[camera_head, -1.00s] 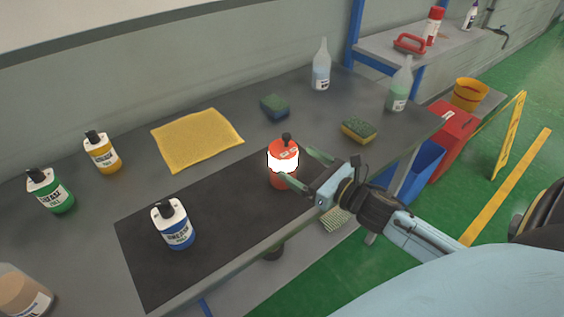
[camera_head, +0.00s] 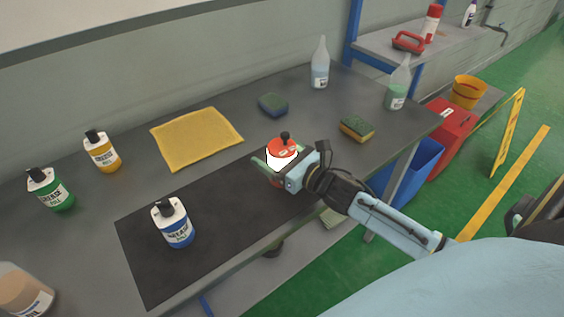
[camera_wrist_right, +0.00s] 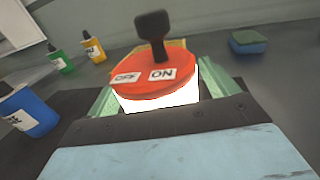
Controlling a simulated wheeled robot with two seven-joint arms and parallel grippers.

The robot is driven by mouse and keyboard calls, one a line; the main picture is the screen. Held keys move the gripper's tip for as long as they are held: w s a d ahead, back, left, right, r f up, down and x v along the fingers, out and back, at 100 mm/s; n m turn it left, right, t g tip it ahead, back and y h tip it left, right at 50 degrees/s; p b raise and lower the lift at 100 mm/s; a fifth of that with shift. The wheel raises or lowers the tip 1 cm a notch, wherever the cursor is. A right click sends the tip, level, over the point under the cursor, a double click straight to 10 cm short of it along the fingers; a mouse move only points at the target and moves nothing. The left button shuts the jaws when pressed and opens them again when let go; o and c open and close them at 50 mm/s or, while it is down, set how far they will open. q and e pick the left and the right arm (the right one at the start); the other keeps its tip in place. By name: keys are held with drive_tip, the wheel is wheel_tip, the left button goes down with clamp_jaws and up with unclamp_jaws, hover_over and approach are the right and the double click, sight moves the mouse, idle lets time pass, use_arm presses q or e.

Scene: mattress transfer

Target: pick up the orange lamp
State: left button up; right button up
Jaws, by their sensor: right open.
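The orange lamp (camera_head: 283,148) stands upright on the black mat (camera_head: 215,205), its white band glowing and a black knob on top. In the right wrist view the lamp (camera_wrist_right: 155,75) fills the middle, with OFF and ON labels on its orange top. My right gripper (camera_head: 272,168) is open around the lamp; in the right wrist view one green finger shows on each side of it. The lamp's lower part is hidden by the gripper. My left gripper is not in view.
A yellow cloth (camera_head: 195,138), a blue-green sponge (camera_head: 273,105) and a yellow-green sponge (camera_head: 357,128) lie on the table behind. Clear bottles (camera_head: 320,65) stand at the back right.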

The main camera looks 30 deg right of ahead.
drive_tip(key=c, duration=1.3)
